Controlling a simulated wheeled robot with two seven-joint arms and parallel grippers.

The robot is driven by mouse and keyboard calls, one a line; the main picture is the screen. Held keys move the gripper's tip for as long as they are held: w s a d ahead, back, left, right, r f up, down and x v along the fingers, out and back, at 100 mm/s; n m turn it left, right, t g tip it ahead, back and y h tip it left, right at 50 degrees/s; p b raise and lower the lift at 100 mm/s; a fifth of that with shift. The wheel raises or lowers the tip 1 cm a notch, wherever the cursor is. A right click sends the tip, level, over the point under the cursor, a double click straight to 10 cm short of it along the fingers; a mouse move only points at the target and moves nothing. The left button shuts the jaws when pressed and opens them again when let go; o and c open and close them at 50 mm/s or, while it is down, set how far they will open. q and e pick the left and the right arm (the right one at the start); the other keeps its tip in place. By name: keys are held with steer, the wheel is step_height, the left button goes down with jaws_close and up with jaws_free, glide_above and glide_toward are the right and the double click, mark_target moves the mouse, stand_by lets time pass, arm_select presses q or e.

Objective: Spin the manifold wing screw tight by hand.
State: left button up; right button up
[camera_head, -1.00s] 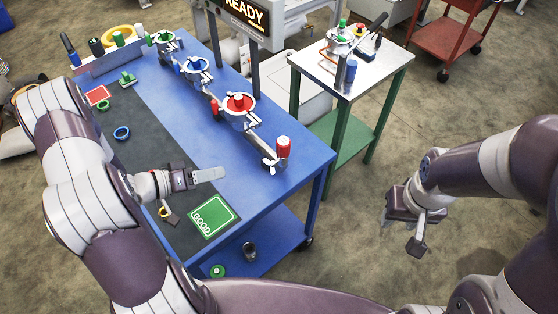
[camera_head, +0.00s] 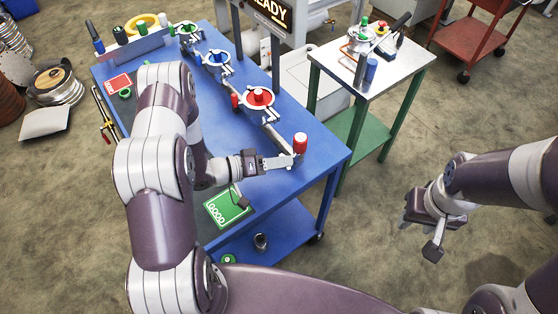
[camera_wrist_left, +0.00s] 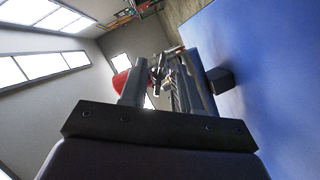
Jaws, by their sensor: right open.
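The manifold (camera_head: 240,82) runs along the blue table, a metal pipe with green, blue and red fittings. Its near end carries a red-capped upright knob (camera_head: 300,143) on a metal end piece; I cannot clearly make out which part is the wing screw. My left gripper (camera_head: 289,161) is at that near end, just below the red knob. In the left wrist view its fingers (camera_wrist_left: 160,92) stand apart, with metal pipe parts seen beyond the gap and red (camera_wrist_left: 120,84) beside one finger. Contact is unclear. My right gripper (camera_head: 432,228) is open and empty, over the floor.
A green GOOD card (camera_head: 229,206) and a red card (camera_head: 119,83) lie on the blue table (camera_head: 325,160). A rack with a yellow ring (camera_head: 141,23) stands at its far end. A small metal-topped table (camera_head: 385,82) stands to the right, with a READY sign (camera_head: 270,14) behind the manifold.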

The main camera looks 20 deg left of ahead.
arm_select(q)
jaws_close()
